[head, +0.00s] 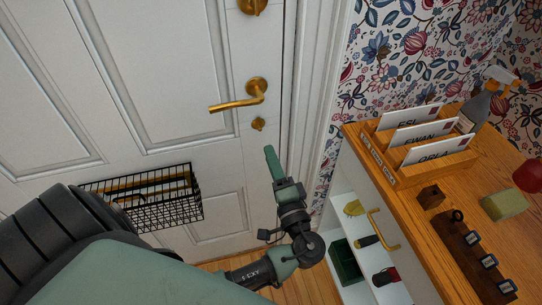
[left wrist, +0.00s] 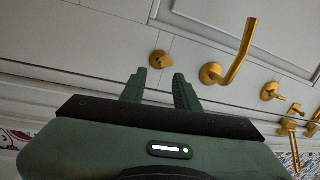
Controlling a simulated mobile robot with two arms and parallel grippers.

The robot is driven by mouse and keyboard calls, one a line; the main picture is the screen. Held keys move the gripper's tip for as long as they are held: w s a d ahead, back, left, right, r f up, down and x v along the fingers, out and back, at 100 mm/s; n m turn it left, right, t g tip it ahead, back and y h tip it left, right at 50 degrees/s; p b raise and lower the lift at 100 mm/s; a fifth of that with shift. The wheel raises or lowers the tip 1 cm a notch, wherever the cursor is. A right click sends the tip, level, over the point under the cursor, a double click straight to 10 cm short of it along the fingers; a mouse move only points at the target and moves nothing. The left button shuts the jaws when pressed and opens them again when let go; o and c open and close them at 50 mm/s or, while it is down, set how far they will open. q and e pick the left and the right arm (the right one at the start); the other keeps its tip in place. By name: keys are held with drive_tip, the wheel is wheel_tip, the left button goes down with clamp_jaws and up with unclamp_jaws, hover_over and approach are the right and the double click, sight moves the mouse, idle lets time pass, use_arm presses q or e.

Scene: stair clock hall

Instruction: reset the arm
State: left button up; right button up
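My left gripper (head: 271,158) is raised in front of the white door (head: 150,75), below the brass lever handle (head: 240,100) and close to the door's right edge in the head view. In the left wrist view the two green fingers of my left gripper (left wrist: 160,85) stand apart with nothing between them. The brass lever handle (left wrist: 238,55) shows just beyond and to the right of the fingers there, and a small brass fitting (left wrist: 160,60) lies beyond the gap. I cannot tell the exact distance to the door. My right gripper is not in view.
A black wire basket (head: 150,208) hangs on the door, left of my gripper. A wooden-topped cabinet (head: 400,205) with open shelves stands close on the right. It bears a letter rack (head: 435,160), a spray bottle (head: 477,110), a yellow-green block (head: 505,203) and a dark tagged strip (head: 465,250).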

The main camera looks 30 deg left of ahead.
use_arm(q)
wheel_tip(320, 180, down, 18)
drive_tip(key=m+g+h, duration=0.1)
drive_tip(key=m+h, duration=0.3)
drive_tip(key=h, duration=0.1)
drive_tip(key=s+f+g+h, duration=0.2)
drive_tip(key=s+f, duration=0.2)
drive_tip(key=f, duration=0.5)
drive_tip(key=s+f+g+h, duration=0.2)
drive_tip(key=s+f, duration=0.2)
drive_tip(key=f, duration=0.4)
drive_tip(key=s+d+f+n+g+h, duration=0.1)
drive_tip(key=s+f+n+g+h, duration=0.1)
drive_tip(key=s+f, duration=0.4)
drive_tip(key=s+d+f+n+g+h, duration=0.1)
drive_tip(key=s+f, duration=0.5)
drive_tip(key=s, duration=0.8)
drive_tip(key=s+d+f+n+g+h, duration=0.2)
drive_tip(key=s+f+n+g+h, duration=0.1)
drive_tip(key=s+f, duration=0.4)
drive_tip(key=s+n+h, duration=0.1)
drive_tip(key=s, duration=0.1)
drive_tip(key=shift+s, duration=0.4)
